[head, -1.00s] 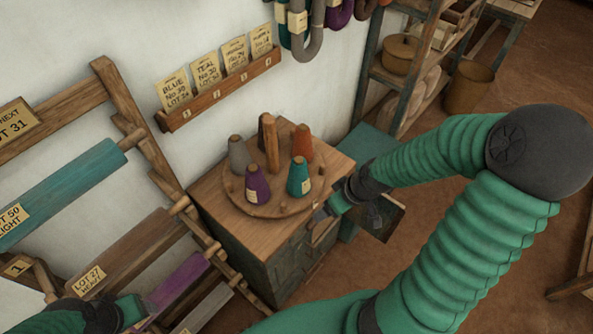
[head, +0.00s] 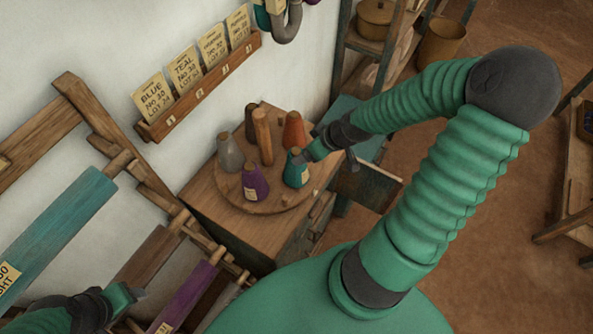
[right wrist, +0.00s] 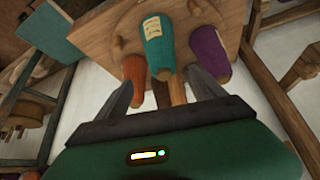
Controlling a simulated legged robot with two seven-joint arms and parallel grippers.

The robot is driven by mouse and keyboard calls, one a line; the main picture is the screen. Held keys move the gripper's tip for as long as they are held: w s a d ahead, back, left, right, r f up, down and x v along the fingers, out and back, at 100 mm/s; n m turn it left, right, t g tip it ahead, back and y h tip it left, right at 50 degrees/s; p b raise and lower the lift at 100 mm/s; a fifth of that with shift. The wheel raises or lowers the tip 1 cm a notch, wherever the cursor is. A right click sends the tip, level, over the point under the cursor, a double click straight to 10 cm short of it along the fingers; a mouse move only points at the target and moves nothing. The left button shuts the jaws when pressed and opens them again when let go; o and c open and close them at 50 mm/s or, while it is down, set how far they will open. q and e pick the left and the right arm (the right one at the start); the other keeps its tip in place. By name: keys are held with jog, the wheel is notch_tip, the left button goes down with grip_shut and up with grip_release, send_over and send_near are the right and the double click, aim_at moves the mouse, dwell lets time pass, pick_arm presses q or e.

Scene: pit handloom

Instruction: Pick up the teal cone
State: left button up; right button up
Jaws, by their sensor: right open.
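The teal cone (head: 296,172) stands upright with a pale label on the front right of a round wooden turntable (head: 233,200). My right gripper (head: 309,154) is at its upper right side, close to its top; contact cannot be told. In the right wrist view the teal cone (right wrist: 157,42) lies ahead between the spread fingers of my open, empty right gripper (right wrist: 160,78). The orange cone (right wrist: 133,72) shows near the left finger and the purple cone (right wrist: 208,50) beyond the right one. My left gripper (head: 132,292) is at the lower left, away from the cones; its jaw state is unclear.
Orange (head: 293,130), purple (head: 254,184), grey (head: 229,152) and dark brown (head: 251,124) cones stand around a central wooden post (head: 263,138). The turntable sits on a wooden cabinet (head: 205,205) with an open door (head: 365,186). A rack with rolls (head: 60,225) fills the left.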

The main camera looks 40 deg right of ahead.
aim_at(299, 150)
jog(key=x, duration=0.5)
jog(key=w+x, duration=0.1)
jog(key=x, duration=0.1)
jog(key=shift+w+d, duration=0.1)
jog(key=shift+w, duration=0.15)
jog(key=f, duration=0.1)
jog(key=w+a+f+p, duration=0.1)
jog(key=shift+a+f, duration=0.1)
jog(key=shift+f, duration=0.3)
jog(key=shift+w+f, duration=0.2)
jog(key=shift+f, duration=0.3)
jog(key=shift+w+d, duration=0.1)
jog(key=shift+d, duration=0.1)
jog(key=shift+c, duration=0.5)
jog(key=shift+w+f, duration=0.1)
jog(key=c, duration=1.4)
grip_shut()
pick_arm(q)
jog(key=shift+w, duration=0.65)
